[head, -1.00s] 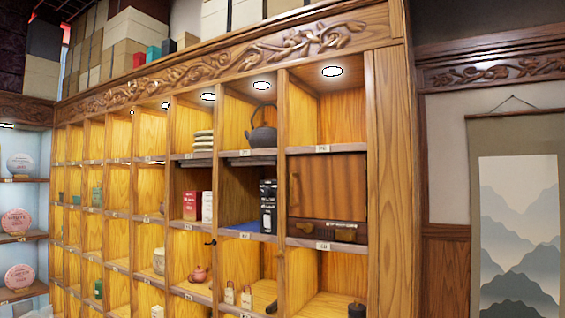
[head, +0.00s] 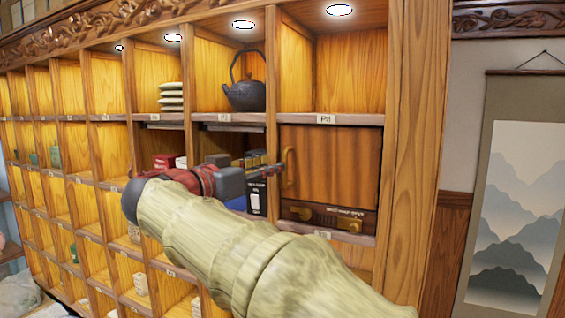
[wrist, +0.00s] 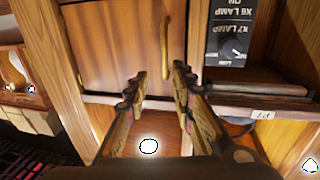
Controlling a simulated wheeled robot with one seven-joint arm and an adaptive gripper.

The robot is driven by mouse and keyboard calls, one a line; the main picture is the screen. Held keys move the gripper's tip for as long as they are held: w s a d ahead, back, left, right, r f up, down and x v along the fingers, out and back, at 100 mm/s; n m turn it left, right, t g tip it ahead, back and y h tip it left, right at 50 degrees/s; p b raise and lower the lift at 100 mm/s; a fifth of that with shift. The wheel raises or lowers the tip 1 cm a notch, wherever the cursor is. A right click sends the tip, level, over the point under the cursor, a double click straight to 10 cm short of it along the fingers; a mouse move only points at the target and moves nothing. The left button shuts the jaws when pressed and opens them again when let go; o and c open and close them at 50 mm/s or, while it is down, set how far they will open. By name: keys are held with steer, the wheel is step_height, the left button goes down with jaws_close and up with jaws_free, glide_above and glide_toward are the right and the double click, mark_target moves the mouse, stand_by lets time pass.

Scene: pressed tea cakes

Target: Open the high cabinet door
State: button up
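The cabinet door (head: 335,168) is a brown wooden panel in the right column of the shelf wall, and it is shut. Its vertical gold handle (head: 289,167) is on the door's left side. My gripper (head: 273,170) is just left of the handle in the head view, its fingertips partly hard to make out. The wrist view looks upside down. There my gripper (wrist: 161,84) is open, its two fingers apart with nothing between them. The handle (wrist: 166,47) is beyond the fingertips, in line with the gap. I see no contact.
A dark box (head: 257,196) stands in the compartment left of the door. A black teapot (head: 245,92) sits in the upper left compartment. A wooden post (head: 272,110) divides the columns. A hanging scroll (head: 515,200) is at right.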

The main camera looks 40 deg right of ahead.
mark_target(285, 182)
steer(key=d, duration=0.2)
steer(key=w+d+p, duration=0.1)
steer(key=d, duration=0.2)
steer(key=w+d+p, duration=0.1)
steer(key=d, duration=0.1)
steer(key=shift+w+d+f, duration=0.2)
steer(key=shift+d+f, duration=0.05)
steer(key=shift+d, duration=0.1)
steer(key=c, duration=0.3)
jaws_close()
stand_by(0.4)
